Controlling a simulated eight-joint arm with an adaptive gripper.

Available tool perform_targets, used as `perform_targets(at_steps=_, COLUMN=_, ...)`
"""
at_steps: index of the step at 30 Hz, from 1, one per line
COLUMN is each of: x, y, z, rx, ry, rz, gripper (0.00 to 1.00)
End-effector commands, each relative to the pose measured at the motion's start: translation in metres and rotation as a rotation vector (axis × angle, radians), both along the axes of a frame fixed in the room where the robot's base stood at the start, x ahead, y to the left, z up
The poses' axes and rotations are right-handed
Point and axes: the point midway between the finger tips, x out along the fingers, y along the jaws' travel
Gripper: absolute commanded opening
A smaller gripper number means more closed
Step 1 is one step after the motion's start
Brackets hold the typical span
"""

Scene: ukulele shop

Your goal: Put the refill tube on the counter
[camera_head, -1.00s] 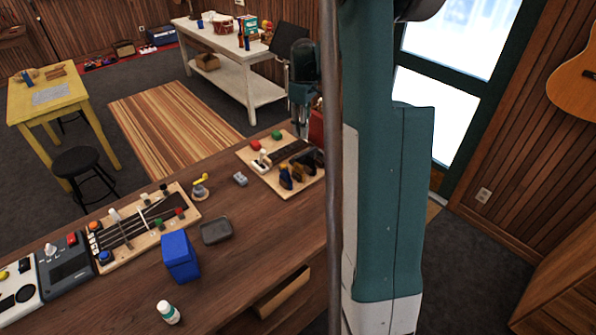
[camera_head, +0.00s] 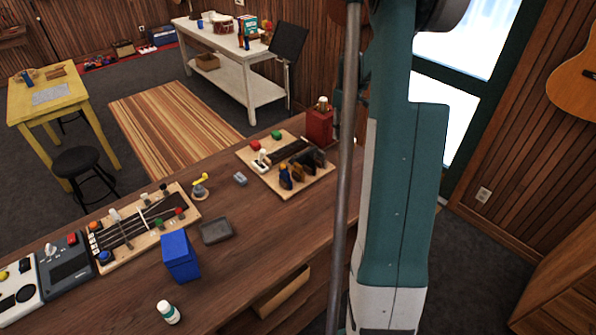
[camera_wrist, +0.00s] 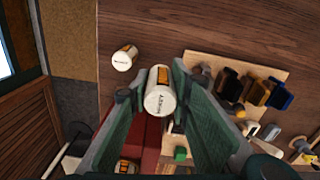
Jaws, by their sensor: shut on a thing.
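In the wrist view my gripper (camera_wrist: 158,90) is shut on a white refill tube (camera_wrist: 162,99) with an orange label band and dark lettering. The held tube is above the counter (camera_wrist: 220,30), beside the red box (camera_wrist: 148,142). A second similar tube (camera_wrist: 123,58) is on the counter near its edge. A third one (camera_wrist: 127,167) shows at the red box, partly cut off by the frame. In the head view the red box (camera_head: 319,126) has a tube top (camera_head: 322,103) showing above it. My gripper is mostly hidden there behind the pole and my arm.
A wooden board (camera_head: 268,149) with black, yellow and blue holders and coloured blocks stands beside the red box.

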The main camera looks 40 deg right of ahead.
Motion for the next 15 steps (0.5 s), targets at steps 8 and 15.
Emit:
perform_targets(at_steps=8, x=0.0004, y=0.0003, z=-0.0087, rx=0.0, ry=0.0, rz=0.001, gripper=0.09)
perform_targets(at_steps=15, x=0.0005, y=0.0004, z=-0.0093, rx=0.0, ry=0.0, rz=0.001, gripper=0.09)
